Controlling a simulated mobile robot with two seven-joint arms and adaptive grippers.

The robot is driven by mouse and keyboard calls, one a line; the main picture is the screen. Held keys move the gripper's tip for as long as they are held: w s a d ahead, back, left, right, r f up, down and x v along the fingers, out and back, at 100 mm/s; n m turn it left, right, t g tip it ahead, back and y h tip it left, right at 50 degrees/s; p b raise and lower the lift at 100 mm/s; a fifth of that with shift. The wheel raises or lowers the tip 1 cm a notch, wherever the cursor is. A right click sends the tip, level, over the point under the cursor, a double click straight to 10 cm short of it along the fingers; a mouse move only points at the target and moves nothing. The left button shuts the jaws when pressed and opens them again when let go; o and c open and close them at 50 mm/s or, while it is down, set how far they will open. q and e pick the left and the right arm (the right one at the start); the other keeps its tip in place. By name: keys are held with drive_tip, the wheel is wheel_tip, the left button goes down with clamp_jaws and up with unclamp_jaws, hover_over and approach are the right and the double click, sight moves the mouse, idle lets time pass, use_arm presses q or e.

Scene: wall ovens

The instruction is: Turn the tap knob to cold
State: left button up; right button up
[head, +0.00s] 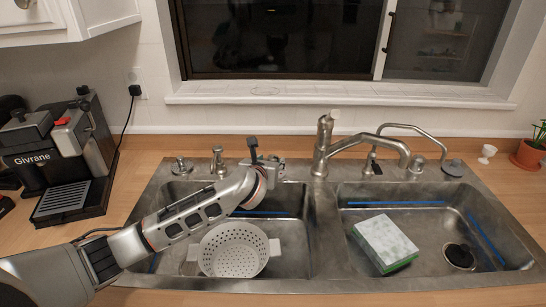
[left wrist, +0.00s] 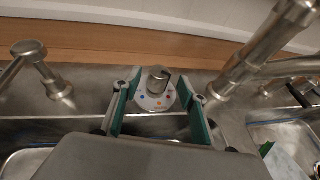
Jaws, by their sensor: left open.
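The tap knob (left wrist: 157,90) is a grey metal knob on a round pale dial with coloured dots, seen in the left wrist view at the back of the sink. It stands between the two green-lined fingers of my left gripper (left wrist: 158,80), which is open, with a finger on each side. I cannot tell whether either finger touches it. In the head view my left gripper (head: 270,163) is over the back rim of the left basin and hides the knob. The tap spout (head: 365,142) rises to the right of it. My right gripper is not in view.
The left basin holds a white colander (head: 233,250). The right basin holds a white and green sponge (head: 386,243). Small metal fittings (head: 218,160) stand on the rim left of my gripper. A coffee machine (head: 70,155) is on the left counter, a plant pot (head: 528,155) at right.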

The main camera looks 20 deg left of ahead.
sight(272, 159)
use_arm(q)
drive_tip(key=shift+x, duration=2.45)
drive_tip(key=c, duration=1.1)
